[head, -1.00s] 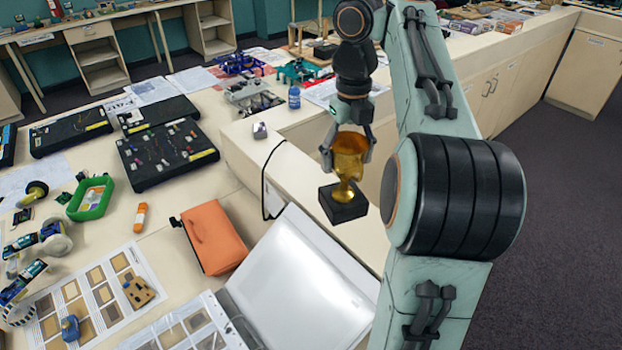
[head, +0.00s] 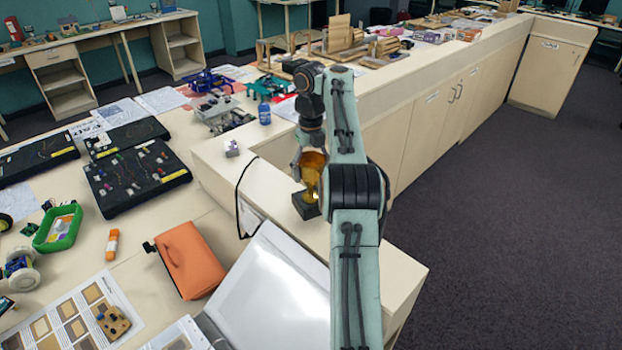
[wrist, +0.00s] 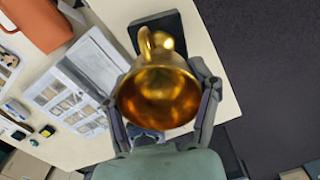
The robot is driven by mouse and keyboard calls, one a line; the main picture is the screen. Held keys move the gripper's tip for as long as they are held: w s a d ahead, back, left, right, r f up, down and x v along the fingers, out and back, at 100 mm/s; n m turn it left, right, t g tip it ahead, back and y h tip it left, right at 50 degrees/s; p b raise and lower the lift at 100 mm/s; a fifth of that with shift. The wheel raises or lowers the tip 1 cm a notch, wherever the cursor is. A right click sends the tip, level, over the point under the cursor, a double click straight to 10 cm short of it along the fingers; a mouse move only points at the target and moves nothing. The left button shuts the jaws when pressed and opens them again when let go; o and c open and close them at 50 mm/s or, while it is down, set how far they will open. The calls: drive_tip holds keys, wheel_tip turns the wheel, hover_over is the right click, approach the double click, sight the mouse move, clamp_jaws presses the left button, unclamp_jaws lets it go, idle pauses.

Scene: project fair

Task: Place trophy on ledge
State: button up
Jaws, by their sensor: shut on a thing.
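The trophy is a gold cup (head: 312,170) on a black square base (head: 305,205). In the head view it is upright over the raised ledge (head: 272,192), partly hidden by my arm. My gripper (head: 311,160) is shut on the cup from above, with a finger on its left side visible. In the wrist view the cup's open mouth (wrist: 158,98) faces the camera, between both fingers. The black base (wrist: 160,32) shows beyond it, over the pale ledge top. I cannot tell whether the base touches the ledge.
A white glossy panel (head: 268,290) leans near the ledge's left side, beside an orange pouch (head: 188,260). A small grey item (head: 232,148) and a blue bottle (head: 264,114) stand farther back. Bare ledge top lies left of and in front of the trophy.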

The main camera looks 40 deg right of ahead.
drive_tip(key=shift+s+f, duration=0.1)
drive_tip(key=shift+f, duration=1.15)
drive_tip(key=shift+f, duration=0.1)
drive_tip(key=o, duration=1.3)
drive_tip(key=shift+c, duration=0.2)
